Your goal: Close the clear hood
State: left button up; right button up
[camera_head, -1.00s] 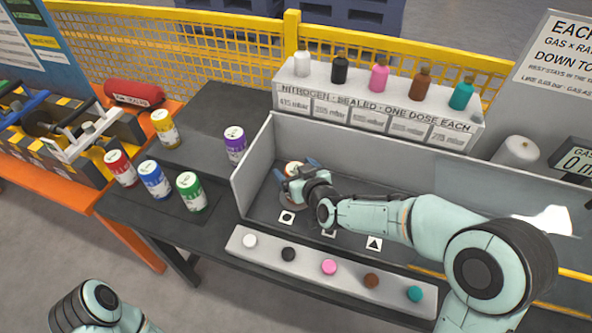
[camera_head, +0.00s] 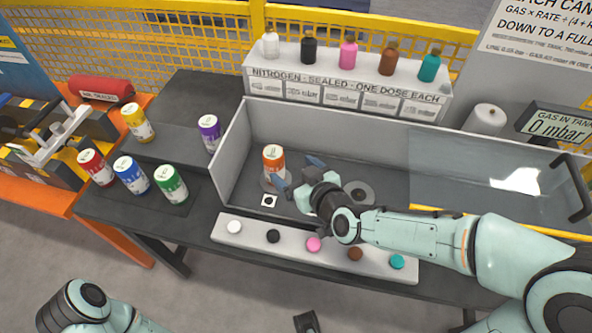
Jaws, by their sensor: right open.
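The clear hood (camera_head: 480,178) is a see-through panel over the right part of the grey-walled chamber, with a black handle (camera_head: 579,190) at its right end. The left part of the chamber is uncovered. An orange can (camera_head: 273,160) stands upright on a round pad at the chamber's left. My right gripper (camera_head: 298,173) is open and empty, low in the chamber just right of the can. A round dark fixture (camera_head: 358,193) lies right of it, partly behind my arm.
A shelf (camera_head: 345,95) of several sealed bottles stands behind the chamber. A strip of coloured buttons (camera_head: 312,245) runs along the front. Several cans, including a purple one (camera_head: 210,133), stand left. A gas display (camera_head: 556,125) reads 0 mbar.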

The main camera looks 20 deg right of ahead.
aim_at(580, 186)
jog(key=k+l, duration=0.15)
jog(key=k, duration=0.35)
jog(key=k+l, duration=0.15)
jog(key=k, duration=0.35)
